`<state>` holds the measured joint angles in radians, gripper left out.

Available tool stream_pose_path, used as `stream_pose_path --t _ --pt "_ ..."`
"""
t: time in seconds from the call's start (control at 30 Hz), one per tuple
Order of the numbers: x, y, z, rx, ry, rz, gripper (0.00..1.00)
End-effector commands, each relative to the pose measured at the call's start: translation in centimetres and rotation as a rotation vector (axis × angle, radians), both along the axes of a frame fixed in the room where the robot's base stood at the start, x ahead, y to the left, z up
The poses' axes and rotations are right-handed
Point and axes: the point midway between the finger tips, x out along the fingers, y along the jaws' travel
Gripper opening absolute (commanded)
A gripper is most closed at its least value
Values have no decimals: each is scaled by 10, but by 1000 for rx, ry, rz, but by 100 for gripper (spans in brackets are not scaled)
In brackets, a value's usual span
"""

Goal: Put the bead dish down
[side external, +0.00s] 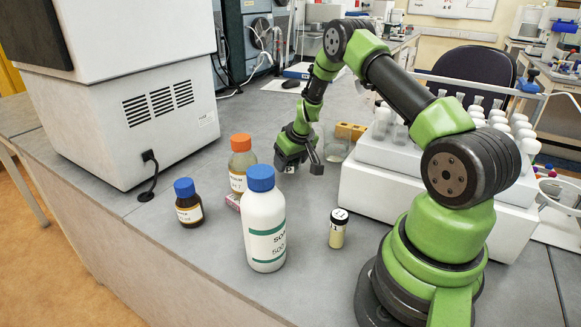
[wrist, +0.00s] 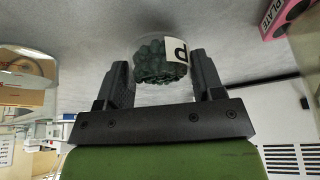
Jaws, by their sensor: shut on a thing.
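The bead dish (wrist: 162,65) is a small clear round vessel with dark green beads and a white label with a black letter. In the wrist view it sits between the two black fingers of my gripper (wrist: 162,82), which is shut on it. In the side view my gripper (side external: 298,161) is low over the grey bench (side external: 190,262), behind the bottles. The dish is mostly hidden there by the fingers, and I cannot tell whether its base touches the bench.
A glass beaker (side external: 337,149) stands just right of my gripper, with a yellow block (side external: 350,131) behind it. An orange-capped bottle (side external: 242,165), a brown bottle (side external: 188,205), a white bottle (side external: 264,225), a pink box (side external: 233,201) and a vial (side external: 338,230) stand nearer. A white rack stands right.

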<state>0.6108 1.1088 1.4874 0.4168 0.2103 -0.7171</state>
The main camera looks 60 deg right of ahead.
Motion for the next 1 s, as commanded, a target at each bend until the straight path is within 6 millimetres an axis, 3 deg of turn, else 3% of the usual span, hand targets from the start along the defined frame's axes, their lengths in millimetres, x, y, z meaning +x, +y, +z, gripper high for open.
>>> stream_pose_path --t 0.13,0.53,0.57,0.67,1.0 --pt "0 0 -20 0 1 0 37" --pt "0 0 -24 0 0 0 37" --pt "0 0 -24 0 0 0 66" --pt "0 0 -24 0 0 0 87" --pt "0 0 -20 -1 -2 1 87"
